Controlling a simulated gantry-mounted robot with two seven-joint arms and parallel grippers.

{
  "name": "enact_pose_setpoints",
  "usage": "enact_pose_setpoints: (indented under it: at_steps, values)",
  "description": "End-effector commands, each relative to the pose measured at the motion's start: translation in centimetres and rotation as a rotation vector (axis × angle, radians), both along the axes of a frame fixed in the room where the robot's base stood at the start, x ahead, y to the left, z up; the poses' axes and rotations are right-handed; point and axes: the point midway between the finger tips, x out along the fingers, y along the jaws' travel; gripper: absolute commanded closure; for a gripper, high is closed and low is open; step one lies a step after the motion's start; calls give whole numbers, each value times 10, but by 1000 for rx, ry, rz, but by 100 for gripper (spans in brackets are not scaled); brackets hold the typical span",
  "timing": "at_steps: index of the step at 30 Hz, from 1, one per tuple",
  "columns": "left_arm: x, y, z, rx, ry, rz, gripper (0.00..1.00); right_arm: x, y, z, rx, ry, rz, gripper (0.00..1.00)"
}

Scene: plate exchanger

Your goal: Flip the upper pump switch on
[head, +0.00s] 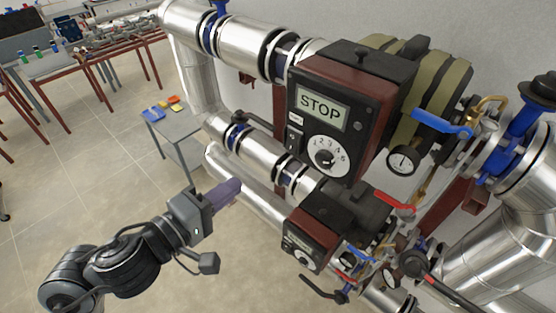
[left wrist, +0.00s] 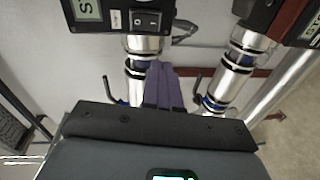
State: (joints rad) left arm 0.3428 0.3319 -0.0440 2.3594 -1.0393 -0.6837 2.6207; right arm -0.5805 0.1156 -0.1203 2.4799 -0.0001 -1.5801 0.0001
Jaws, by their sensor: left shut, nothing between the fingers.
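The upper pump's control box (head: 343,125) has a dark front, a display reading STOP (head: 319,108) and a numbered white dial (head: 327,156). Its small rocker switch (head: 295,139) sits left of the dial. In the left wrist view the switch (left wrist: 146,19) shows at the top, beside part of the display (left wrist: 87,10). My left gripper (head: 229,190) has purple fingers, shut and empty, left of and below the box, apart from it. The fingers (left wrist: 163,88) also show in the left wrist view, below the switch in the picture. My right gripper is not in view.
A lower pump box (head: 302,249) stands below the upper one. Silver pipes (head: 258,155) run close behind my left gripper. Blue (head: 440,124) and red (head: 393,203) valve levers stick out at the right. A small grey table (head: 179,127) stands behind. The floor at left is open.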

Motion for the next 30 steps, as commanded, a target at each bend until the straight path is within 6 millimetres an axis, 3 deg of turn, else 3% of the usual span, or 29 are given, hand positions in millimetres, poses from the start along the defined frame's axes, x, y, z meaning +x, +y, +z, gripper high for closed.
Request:
enact_pose_setpoints:
  at_steps: [6,21,30]
  values:
    - [-3,-4,10,-65,43,-36,100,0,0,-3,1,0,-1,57]
    - [-2,-6,11,-79,55,-42,100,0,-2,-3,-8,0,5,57]
    - [19,-25,6,-82,56,-43,100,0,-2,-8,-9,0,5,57]
